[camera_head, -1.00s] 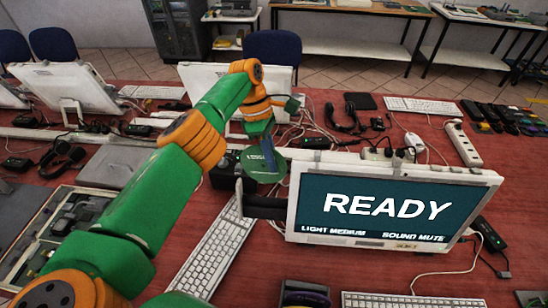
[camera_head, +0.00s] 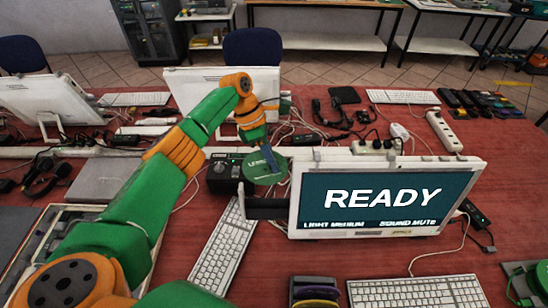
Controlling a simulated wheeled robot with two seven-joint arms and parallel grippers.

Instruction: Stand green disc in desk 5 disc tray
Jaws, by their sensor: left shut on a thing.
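The green disc (camera_head: 264,171) is held in the air by my left gripper (camera_head: 268,155), which is shut on it near its upper edge. The disc hangs just left of the lit monitor's top left corner, and its lettered face shows to the camera. A dark tray (camera_head: 315,303) with yellow and purple discs in it stands at the bottom edge, below the monitor, partly cut off. I cannot tell whether it is the desk 5 disc tray. My right gripper is not in view.
The monitor (camera_head: 390,199) reading READY stands right of the disc. A keyboard (camera_head: 222,252) lies below the disc and another keyboard (camera_head: 418,294) lies front right. A black box (camera_head: 226,172) sits left of the disc. Cables and adapters clutter the desk behind.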

